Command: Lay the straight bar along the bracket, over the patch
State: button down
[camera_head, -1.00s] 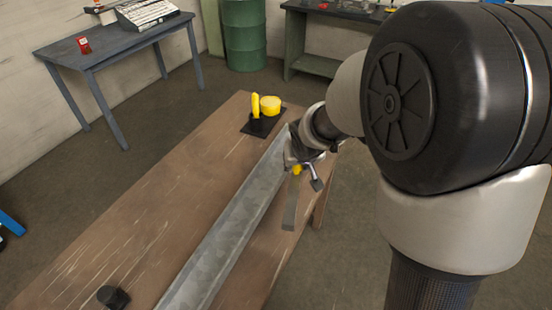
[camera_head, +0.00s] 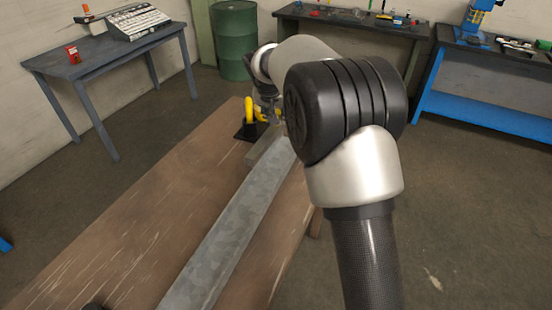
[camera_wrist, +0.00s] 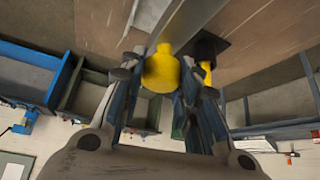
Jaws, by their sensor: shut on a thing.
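The long grey metal bracket (camera_head: 225,235) runs along the wooden table, away from me. My gripper (camera_head: 268,112) is over its far end, partly behind my arm. A short, straight grey-tan bar (camera_head: 264,147) shows just below the gripper, close to the bracket's far end; I cannot tell if they touch. In the wrist view a round yellow piece (camera_wrist: 161,72) sits between my gripper's fingers (camera_wrist: 160,85), seemingly the bar's grip. A grey strip (camera_wrist: 192,20) runs behind it. I cannot make out the patch.
A black base (camera_head: 243,131) with a yellow upright part (camera_head: 249,108) stands beside the gripper at the wooden table's (camera_head: 150,215) far end. The table left of the bracket is mostly clear. A grey side table (camera_head: 110,60) and a green barrel (camera_head: 234,40) stand beyond.

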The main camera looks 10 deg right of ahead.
notch_tip(320, 180, down, 15)
jog(key=b, duration=0.5)
jog(key=shift+w+f, duration=0.1)
jog(key=shift+f, duration=0.05)
jog(key=shift+f, duration=0.15)
jog(key=c, duration=1.6)
grip_release()
jog(key=shift+f, duration=0.2)
jog(key=shift+c, duration=0.2)
jog(key=shift+o, duration=0.8)
jog(key=shift+r, duration=0.15)
